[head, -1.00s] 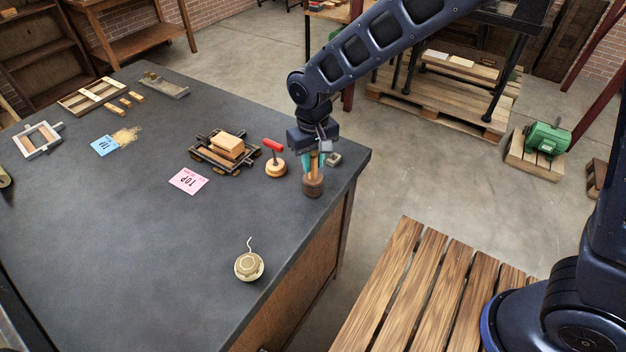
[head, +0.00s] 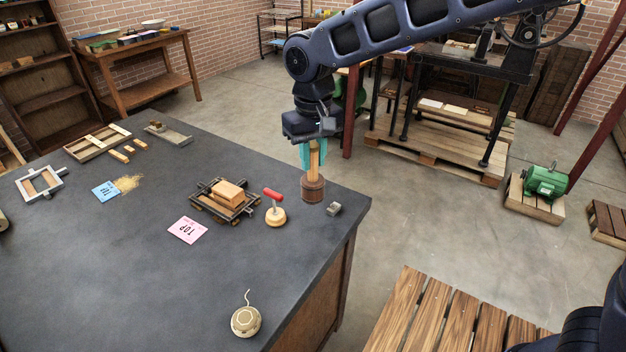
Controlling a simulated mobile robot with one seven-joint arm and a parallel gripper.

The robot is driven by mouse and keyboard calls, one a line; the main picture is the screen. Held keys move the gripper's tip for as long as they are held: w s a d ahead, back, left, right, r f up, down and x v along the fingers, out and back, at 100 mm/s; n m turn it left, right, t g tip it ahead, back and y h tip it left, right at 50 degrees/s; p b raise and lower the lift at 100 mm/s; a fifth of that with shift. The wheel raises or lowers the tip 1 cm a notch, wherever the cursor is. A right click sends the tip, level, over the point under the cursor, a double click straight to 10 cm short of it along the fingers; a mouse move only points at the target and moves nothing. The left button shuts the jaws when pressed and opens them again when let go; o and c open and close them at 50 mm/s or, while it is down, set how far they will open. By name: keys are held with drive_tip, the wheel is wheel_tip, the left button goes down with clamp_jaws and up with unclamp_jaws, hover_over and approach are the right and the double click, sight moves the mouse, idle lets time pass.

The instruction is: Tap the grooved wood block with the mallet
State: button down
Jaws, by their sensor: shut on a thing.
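My gripper (head: 313,165) is shut on the upright light wood handle of the mallet (head: 312,190), its dark brown round head hanging down. It is near the table's far right corner; whether the head touches the table is hard to tell. A light wood block (head: 228,192), likely the grooved one, sits on a dark framed stand left of the mallet. Its groove is too small to make out. The mallet is apart from the block.
A red-handled tool with a round wood base (head: 275,215) stands between block and mallet. A small grey piece (head: 333,209) lies right of the mallet. A pink card (head: 187,230) and a round corded item (head: 246,321) lie nearer. The table's front left is clear.

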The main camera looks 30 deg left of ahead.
sight(313, 145)
wheel_tip(313, 145, up, 3)
drive_tip(key=shift+r, duration=0.15)
drive_tip(key=shift+a+r, duration=0.2)
drive_tip(key=shift+a, duration=0.05)
drive_tip(key=a+f, duration=0.3)
drive_tip(key=a, duration=0.6)
drive_tip(key=s+a+f, duration=0.1)
drive_tip(key=a+f, duration=0.3)
drive_tip(key=a, duration=0.6)
drive_tip(key=s+a+f, duration=0.1)
drive_tip(key=a+f, duration=0.2)
drive_tip(key=a, duration=0.6)
drive_tip(key=shift+a+f, duration=0.15)
drive_tip(key=shift+f, duration=0.2)
wheel_tip(313, 145, down, 3)
drive_tip(key=shift+r, duration=0.1)
